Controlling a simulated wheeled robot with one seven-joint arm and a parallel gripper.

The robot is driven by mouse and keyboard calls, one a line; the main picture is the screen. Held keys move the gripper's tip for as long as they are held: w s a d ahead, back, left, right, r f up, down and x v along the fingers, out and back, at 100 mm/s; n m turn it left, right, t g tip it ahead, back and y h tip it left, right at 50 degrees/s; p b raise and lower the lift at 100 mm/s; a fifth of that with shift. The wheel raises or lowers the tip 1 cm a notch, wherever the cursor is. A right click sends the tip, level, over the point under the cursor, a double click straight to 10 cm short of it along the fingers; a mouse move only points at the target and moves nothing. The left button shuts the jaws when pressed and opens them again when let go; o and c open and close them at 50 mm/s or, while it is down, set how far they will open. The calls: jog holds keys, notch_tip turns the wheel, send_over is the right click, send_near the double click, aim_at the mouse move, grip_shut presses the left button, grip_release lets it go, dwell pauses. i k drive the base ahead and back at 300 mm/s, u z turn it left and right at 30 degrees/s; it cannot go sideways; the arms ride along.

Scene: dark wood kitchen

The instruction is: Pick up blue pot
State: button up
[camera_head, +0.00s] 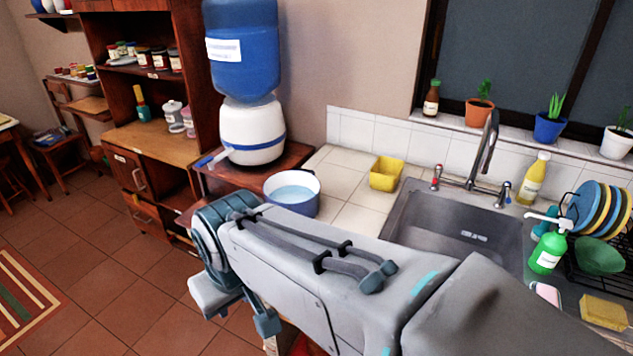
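A small blue pot (549,129) with a green plant stands upright on the windowsill at the upper right, between a terracotta pot and a white pot. A wider pot (293,203), white with a blue outside and a pale blue inside, stands on the counter beside the water dispenser; my arm hides part of its lower side. My arm reaches from the lower right to the left in front of the counter. Parts at its far end hang over the floor, left of and below the wider pot. I cannot make out the gripper's fingers or any held thing there.
A yellow container (386,174) stands right of the wider pot. A sink (455,225) with a tall faucet (484,155) lies below the windowsill. A yellow bottle (533,179), green soap bottle (547,250) and dish rack (590,262) crowd the right. Tiled floor at left is open.

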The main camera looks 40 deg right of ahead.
aim_at(297, 191)
jog(key=z, duration=0.85)
jog(key=i, duration=0.85)
jog(key=z, duration=0.75)
